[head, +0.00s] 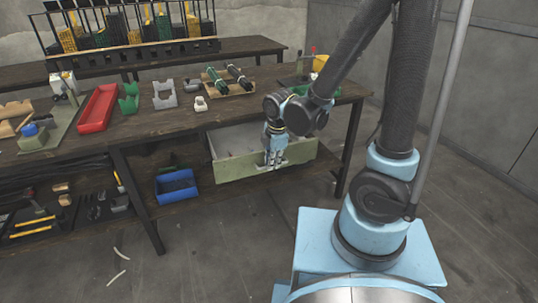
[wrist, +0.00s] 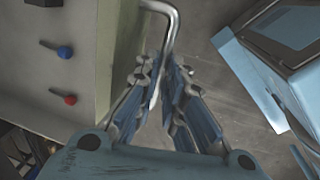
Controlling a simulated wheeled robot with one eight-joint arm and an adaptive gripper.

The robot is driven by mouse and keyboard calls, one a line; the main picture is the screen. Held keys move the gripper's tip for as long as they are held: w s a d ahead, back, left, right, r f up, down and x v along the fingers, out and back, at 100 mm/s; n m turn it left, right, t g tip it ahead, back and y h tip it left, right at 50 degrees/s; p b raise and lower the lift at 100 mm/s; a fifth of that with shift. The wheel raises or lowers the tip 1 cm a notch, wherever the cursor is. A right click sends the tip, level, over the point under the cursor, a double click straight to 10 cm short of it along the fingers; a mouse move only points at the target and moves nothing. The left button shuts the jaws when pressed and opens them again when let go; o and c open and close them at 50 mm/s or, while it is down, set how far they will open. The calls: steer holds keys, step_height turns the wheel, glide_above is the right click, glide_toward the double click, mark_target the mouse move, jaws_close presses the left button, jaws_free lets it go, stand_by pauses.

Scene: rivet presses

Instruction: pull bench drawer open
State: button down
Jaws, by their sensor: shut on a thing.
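The bench drawer (head: 232,168) is a pale green box under the right part of the workbench. It stands out from under the bench top, and its light grey inside shows. My gripper (head: 273,163) is at the drawer's front, with its fingers pointing down. In the wrist view, my gripper (wrist: 164,80) has its fingers closed around the bent metal handle (wrist: 172,18). The drawer's front wall (wrist: 120,45) runs just left of the fingers there. Part of the handle is hidden by the fingers.
The workbench (head: 150,125) carries a red tray (head: 98,109), green and grey holders and a wooden rack. A blue bin (head: 176,187) sits on the lower shelf, left of the drawer. A bench leg (head: 350,150) stands at right. Floor in front is mostly clear.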

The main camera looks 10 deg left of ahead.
steer(key=shift+s+d, duration=0.35)
steer(key=shift+s, duration=0.2)
steer(key=c, duration=1.7)
jaws_free()
steer(key=shift+s+d+r, duration=0.2)
steer(key=shift+s+r, duration=0.1)
steer(key=shift+r, duration=1.65)
steer(key=shift+s+d+r, duration=0.2)
steer(key=shift+s+r, duration=0.1)
steer(key=shift+r, duration=1.65)
steer(key=shift+s+d+r, duration=0.2)
steer(key=shift+s+r, duration=0.1)
steer(key=shift+r, duration=1.65)
